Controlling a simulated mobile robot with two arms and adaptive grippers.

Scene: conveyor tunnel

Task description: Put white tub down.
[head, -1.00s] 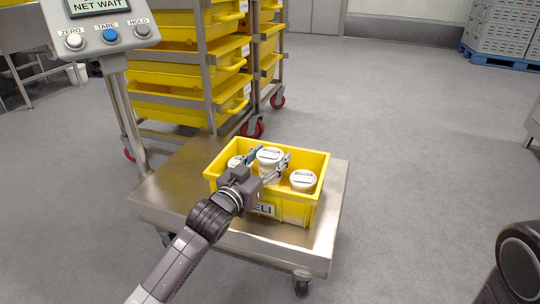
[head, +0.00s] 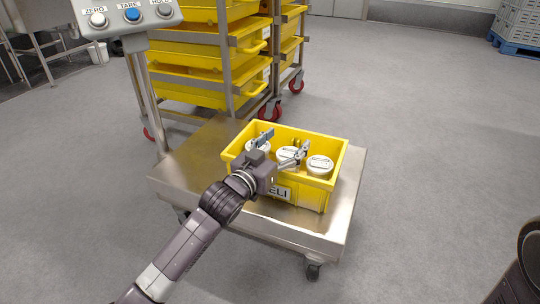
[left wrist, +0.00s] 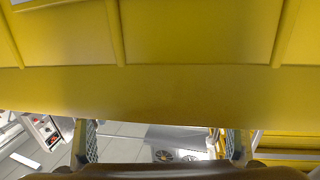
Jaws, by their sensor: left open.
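A yellow crate (head: 308,197) with a partly hidden label ending in "ELI" stands on the steel scale platform (head: 343,204). Three white tubs with labelled lids are in it: a left tub (head: 259,147), a middle tub (head: 289,154) and a right tub (head: 320,164). Their lids are at about the same height. My left gripper (head: 285,143) is open above the crate, its fingers apart around the middle tub's top. The gripper body hides part of the left and middle tubs. In the left wrist view, a yellow wall (left wrist: 160,90) fills the top and both fingers are spread, with no tub visible.
A steel rack (head: 226,60) of yellow crates on red casters stands behind the platform. The scale's button panel (head: 130,17) is on a post at the platform's left. Grey floor to the right is clear. Grey crates on a blue pallet (head: 515,43) are at far right.

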